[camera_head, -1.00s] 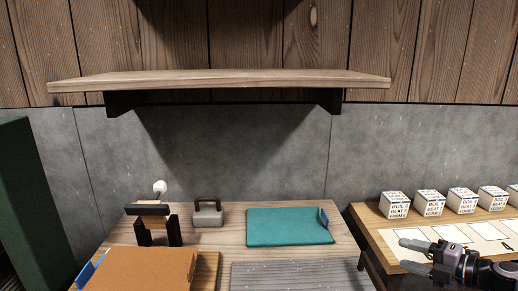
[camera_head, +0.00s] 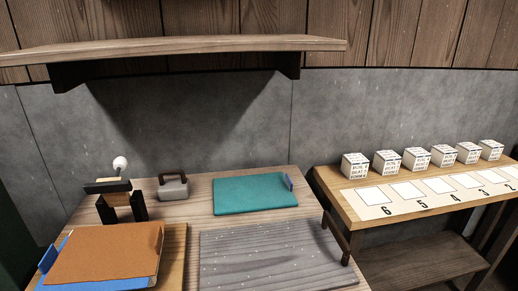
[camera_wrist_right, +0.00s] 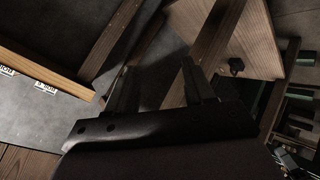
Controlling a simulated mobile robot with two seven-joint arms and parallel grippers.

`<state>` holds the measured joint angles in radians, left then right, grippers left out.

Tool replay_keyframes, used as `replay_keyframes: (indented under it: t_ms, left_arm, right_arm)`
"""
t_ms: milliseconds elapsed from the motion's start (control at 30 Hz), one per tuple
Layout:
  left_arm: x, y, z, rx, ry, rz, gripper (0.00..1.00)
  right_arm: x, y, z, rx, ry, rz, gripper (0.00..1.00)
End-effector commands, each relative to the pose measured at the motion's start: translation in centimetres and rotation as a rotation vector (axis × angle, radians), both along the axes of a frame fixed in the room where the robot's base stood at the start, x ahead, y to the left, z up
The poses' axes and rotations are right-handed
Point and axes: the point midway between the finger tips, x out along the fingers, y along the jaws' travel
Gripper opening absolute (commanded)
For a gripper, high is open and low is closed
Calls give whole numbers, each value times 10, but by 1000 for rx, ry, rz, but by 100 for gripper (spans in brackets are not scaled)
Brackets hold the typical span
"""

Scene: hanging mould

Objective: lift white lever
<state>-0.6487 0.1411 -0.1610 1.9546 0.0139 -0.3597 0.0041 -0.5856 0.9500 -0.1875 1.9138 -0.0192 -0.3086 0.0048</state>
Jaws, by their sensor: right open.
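A white round knob (camera_head: 120,163), seemingly the end of the white lever, stands at the back left of the table. It is above and behind a black stand (camera_head: 139,206) with a wooden block; its shaft is mostly hidden. My right gripper (camera_wrist_right: 160,84) shows only in the right wrist view, open with nothing between its fingers. The knob is not visible in that view, and no gripper is near it in the head view. My left gripper is in neither view.
A grey block with a brown handle (camera_head: 174,190) sits right of the stand. A teal mat (camera_head: 254,193), an orange-brown board (camera_head: 105,253) and a grey slab (camera_head: 270,258) cover much of the table (camera_head: 202,212). A side table (camera_head: 350,211) holds several white cubes. A shelf (camera_head: 180,46) hangs above.

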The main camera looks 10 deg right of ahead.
Motion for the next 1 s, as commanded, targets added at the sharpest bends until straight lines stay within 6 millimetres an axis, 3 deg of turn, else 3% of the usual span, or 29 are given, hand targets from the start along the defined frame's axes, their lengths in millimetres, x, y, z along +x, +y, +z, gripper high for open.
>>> replay_keyframes:
  t_ms: [67, 367, 600, 867, 1000]
  left_arm:
    - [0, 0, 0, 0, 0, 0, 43]
    - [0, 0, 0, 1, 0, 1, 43]
    - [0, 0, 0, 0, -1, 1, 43]
    - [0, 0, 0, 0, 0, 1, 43]
    - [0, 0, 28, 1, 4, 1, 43]
  right_arm:
    - [-24, 2, -6, 13, 67, -35, 53]
    - [-36, 58, -26, 248, 64, -203, 53]
    - [-42, 118, -34, 475, 64, -365, 53]
    - [-38, 170, -29, 670, 65, -503, 53]
    - [-38, 170, 0, 671, 65, -505, 53]
